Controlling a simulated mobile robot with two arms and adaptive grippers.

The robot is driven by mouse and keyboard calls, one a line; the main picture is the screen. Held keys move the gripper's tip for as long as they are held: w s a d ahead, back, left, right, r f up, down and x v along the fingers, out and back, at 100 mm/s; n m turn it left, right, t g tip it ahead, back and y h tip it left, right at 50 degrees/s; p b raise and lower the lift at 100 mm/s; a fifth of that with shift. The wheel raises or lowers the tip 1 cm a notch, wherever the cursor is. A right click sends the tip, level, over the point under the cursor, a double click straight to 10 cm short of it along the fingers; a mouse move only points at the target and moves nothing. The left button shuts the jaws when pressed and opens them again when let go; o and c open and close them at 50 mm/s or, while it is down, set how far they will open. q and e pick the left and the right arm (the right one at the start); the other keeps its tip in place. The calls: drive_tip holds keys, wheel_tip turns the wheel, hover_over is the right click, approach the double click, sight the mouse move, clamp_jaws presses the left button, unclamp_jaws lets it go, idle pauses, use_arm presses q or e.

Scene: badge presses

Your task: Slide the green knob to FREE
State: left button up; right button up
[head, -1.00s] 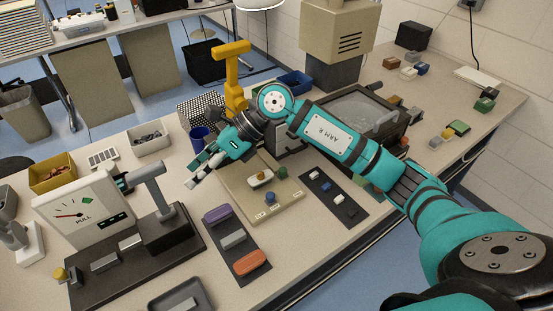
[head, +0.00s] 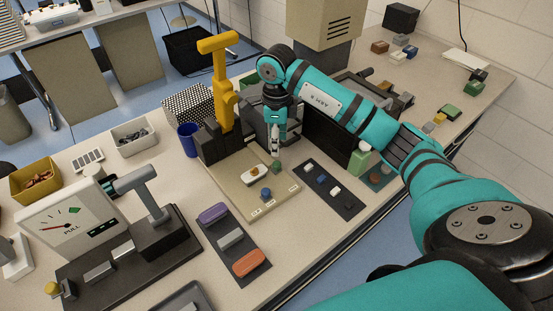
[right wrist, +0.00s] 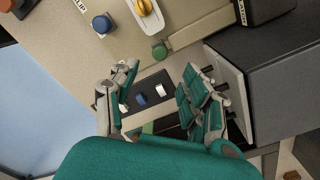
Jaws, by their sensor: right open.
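The green knob (head: 277,167) is a small round knob near the back right corner of the beige board (head: 235,187). It also shows in the right wrist view (right wrist: 159,50), at the end of a pale slot strip. My right gripper (head: 274,152) points down just behind the green knob and partly crowds it in the head view. In the right wrist view its fingers (right wrist: 160,72) are apart with nothing between the tips, and the knob lies just beyond them. My left gripper is not seen.
A yellow knob on a white plate (head: 255,171) and a blue knob (head: 265,193) share the board. A yellow-handled press (head: 222,90) stands behind it. A dark strip with small blocks (head: 333,190) lies to the right, and a strip with coloured bars (head: 231,240) lies in front.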

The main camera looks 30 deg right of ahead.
sight(277, 163)
wheel_tip(277, 163, down, 8)
drive_tip(key=shift+f+p, duration=0.15)
drive_tip(key=shift+p, duration=0.35)
clamp_jaws()
